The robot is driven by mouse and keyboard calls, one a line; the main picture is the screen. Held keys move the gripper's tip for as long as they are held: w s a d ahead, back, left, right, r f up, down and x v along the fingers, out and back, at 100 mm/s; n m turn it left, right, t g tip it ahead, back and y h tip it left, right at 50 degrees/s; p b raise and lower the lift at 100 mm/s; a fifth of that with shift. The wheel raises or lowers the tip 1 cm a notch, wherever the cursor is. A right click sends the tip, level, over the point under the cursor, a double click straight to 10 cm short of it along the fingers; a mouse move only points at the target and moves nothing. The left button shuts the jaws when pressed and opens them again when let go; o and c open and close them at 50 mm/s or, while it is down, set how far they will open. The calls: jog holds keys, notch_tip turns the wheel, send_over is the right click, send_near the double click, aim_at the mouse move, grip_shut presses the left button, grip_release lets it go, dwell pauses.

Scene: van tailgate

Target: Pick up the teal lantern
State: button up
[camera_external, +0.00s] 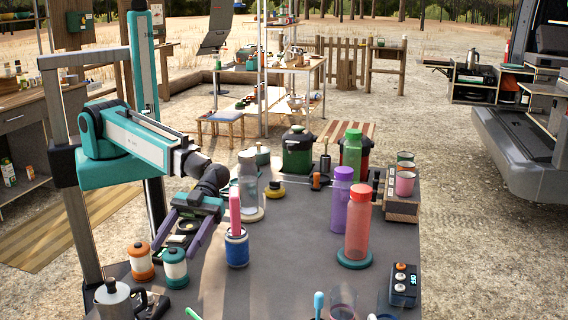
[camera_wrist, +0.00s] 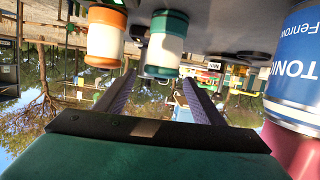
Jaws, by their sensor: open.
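The teal lantern (camera_external: 174,268) has a cream body with teal top and base. It stands on the dark table near its left edge, beside an orange lantern (camera_external: 140,262). My gripper (camera_external: 177,248) is open and empty, its two purple fingers pointing toward the lanterns. In the upside-down wrist view, the teal lantern (camera_wrist: 165,45) is just beyond the fingertips of my gripper (camera_wrist: 159,77), roughly between them in line. The orange lantern (camera_wrist: 105,38) is to its left there. I cannot tell the exact gap between the fingertips and the teal lantern.
A blue tin (camera_external: 237,249) holding a pink item stands right of my gripper; the tin is also close in the wrist view (camera_wrist: 294,60). A metal pot (camera_external: 115,300) is at the front left. Bottles, including a red one (camera_external: 358,225), stand farther right. The table's middle is mostly clear.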

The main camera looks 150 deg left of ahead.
aim_at(169, 267)
jog(key=shift+s+a+f, duration=0.2)
jog(key=shift+s+f, duration=0.15)
jog(key=shift+f, duration=0.2)
jog(key=shift+s+a+f, duration=0.2)
jog(key=shift+s+f, duration=0.15)
jog(key=shift+f, duration=0.2)
jog(key=shift+w, duration=0.1)
jog(key=shift+p+x, duration=0.5)
jog(key=shift+x, duration=0.55)
jog(key=shift+w+d, duration=0.15)
jog(key=shift+w+d+p, duration=0.55)
jog(key=shift+w+p, duration=0.2)
jog(key=shift+p, duration=0.1)
jog(key=shift+f+p+x, duration=0.2)
jog(key=shift+p+x, duration=0.5)
jog(key=shift+x, duration=0.9)
